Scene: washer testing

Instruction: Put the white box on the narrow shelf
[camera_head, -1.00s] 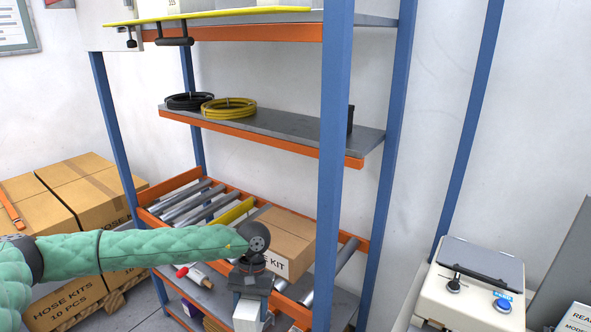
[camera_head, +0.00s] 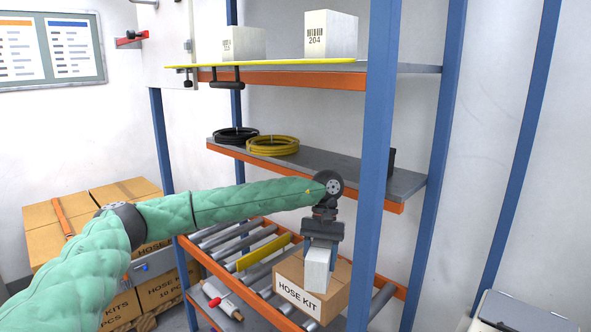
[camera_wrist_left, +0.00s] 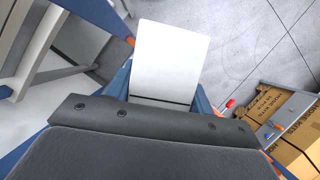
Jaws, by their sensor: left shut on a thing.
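The white box (camera_head: 317,268) hangs below my left gripper (camera_head: 320,248), which is shut on it. In the head view it shows in front of the HOSE KIT carton. In the left wrist view the white box (camera_wrist_left: 170,62) sticks out beyond the dark gripper body (camera_wrist_left: 150,125). The grey narrow shelf (camera_head: 330,164) with an orange front edge is behind and above the gripper, at mid-height of the blue rack. A black hose coil (camera_head: 235,136) and a yellow hose coil (camera_head: 272,146) lie on its left part. My right gripper is not in view.
Two white boxes stand on the upper shelf, one marked 204 (camera_head: 330,36). A blue rack post (camera_head: 377,150) stands right of my gripper. The HOSE KIT carton (camera_head: 322,295) sits on the roller shelf. The narrow shelf's middle is clear.

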